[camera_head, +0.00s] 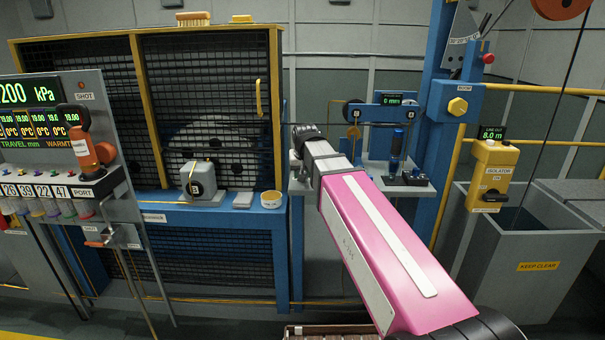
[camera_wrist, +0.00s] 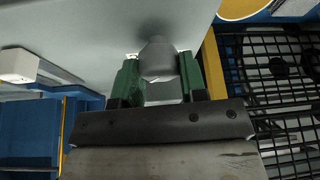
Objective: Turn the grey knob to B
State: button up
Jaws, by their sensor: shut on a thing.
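The grey knob (camera_wrist: 158,58) is a rounded grey piece on a pale grey face, seen close up in the wrist view. My gripper (camera_wrist: 159,76) has two green fingers, one on each side of the knob, and is shut on it. In the head view my pink arm reaches away towards the grey post right of the mesh cage, and its own end hides the gripper and the knob. No letter B or pointer mark can be made out beside the knob in the wrist view.
A blue and yellow mesh cage (camera_head: 215,62) stands left of my arm, with a grey box (camera_head: 199,181) and a yellow-rimmed tub (camera_head: 272,200) on its ledge. A gauge panel (camera_head: 60,100) is far left. A yellow isolator box (camera_head: 493,170) stands right.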

jog(key=n+y, duration=0.1)
jog(key=n, duration=0.2)
jog(key=shift+d+n+g+y, duration=0.1)
jog(key=shift+n+g+y, duration=0.55)
jog(key=shift+n, duration=1.35)
jog(key=o, duration=0.9)
jog(key=v, duration=1)
jog(key=shift+s+d+r, duration=0.1)
jog(key=shift+d+r, duration=0.05)
jog(key=shift+r, duration=0.2)
